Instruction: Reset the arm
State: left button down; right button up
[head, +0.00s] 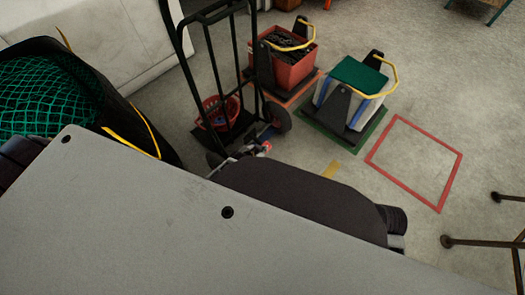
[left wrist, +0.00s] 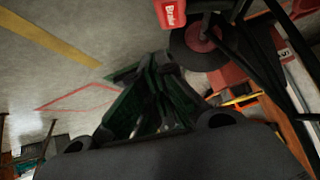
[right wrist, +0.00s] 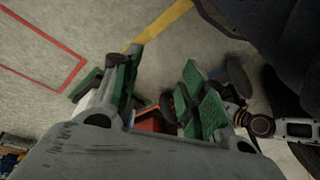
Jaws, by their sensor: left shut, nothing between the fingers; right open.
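My left gripper (left wrist: 157,75) shows in the left wrist view with its green-padded fingers together and nothing between them. A red brake pedal (left wrist: 172,13) and a dark wheel (left wrist: 200,42) are beyond its fingers in that view. My right gripper (right wrist: 164,68) shows in the right wrist view with its fingers spread apart and empty, above the floor. In the head view, my grey and dark arm parts cover much of the lower picture and hide most of the grippers.
A black hand truck (head: 226,75) stands upright near a red crate (head: 290,65) and a white crate with a green top (head: 352,86). A red floor square (head: 382,164) is empty. A black bin (head: 125,100) with green netting is at left. Metal legs (head: 480,243) stand at right.

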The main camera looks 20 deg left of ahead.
jog(key=shift+w+r, duration=0.15)
jog(key=shift+w, duration=0.05)
